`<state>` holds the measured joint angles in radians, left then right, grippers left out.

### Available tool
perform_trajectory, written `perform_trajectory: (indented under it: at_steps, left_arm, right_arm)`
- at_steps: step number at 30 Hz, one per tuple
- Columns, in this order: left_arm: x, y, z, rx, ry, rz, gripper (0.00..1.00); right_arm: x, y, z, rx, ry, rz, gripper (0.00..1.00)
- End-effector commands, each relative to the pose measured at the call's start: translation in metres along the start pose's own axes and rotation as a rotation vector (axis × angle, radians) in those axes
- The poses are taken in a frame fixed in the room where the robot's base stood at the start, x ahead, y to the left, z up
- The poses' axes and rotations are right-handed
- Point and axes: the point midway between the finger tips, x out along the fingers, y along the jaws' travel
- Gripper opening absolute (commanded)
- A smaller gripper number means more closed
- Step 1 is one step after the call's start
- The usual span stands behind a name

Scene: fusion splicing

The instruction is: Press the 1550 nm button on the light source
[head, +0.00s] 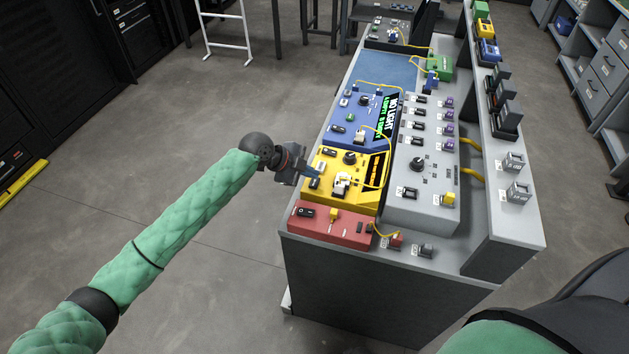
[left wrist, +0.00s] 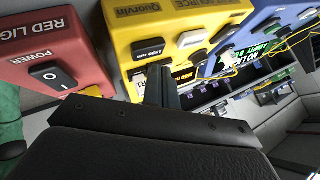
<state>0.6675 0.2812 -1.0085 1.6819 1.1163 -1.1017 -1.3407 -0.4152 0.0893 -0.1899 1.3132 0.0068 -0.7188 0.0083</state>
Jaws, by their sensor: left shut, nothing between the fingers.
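The light source is a yellow box (head: 352,205) on the workbench, between a red box and a blue box. It also fills the top middle of the left wrist view (left wrist: 122,42). It has a black knob (head: 349,158), a dark display with orange characters (head: 376,168) and several small buttons along its left side. The button lettering is too small to read, so I cannot tell which is 1550 nm. My left gripper (head: 317,174) is shut and empty, its fingertips over those buttons. In the left wrist view the fingers (left wrist: 160,82) cover part of the panel; contact is unclear. My right gripper is out of view.
The red box (head: 330,226) with a power switch (left wrist: 51,75) stands at the near side. The blue box (head: 352,118) with a green-lettered display stands beyond. Yellow fibre cables (head: 386,148) loop over the boxes. A grey unit (head: 425,190) with switches stands to the right.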

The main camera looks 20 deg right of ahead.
Motion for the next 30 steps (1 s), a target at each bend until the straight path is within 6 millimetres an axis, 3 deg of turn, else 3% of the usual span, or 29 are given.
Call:
perform_trajectory:
  at_steps: [8, 30]
  left_arm:
    - [-0.002, -0.001, -0.001, 0.0, 0.0, 0.0, 0.0]
    - [-0.035, -0.025, -0.025, 0.001, 0.0, 0.0, 0.0]
  right_arm:
    - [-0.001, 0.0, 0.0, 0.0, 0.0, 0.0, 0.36]
    - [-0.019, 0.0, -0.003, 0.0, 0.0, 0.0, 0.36]
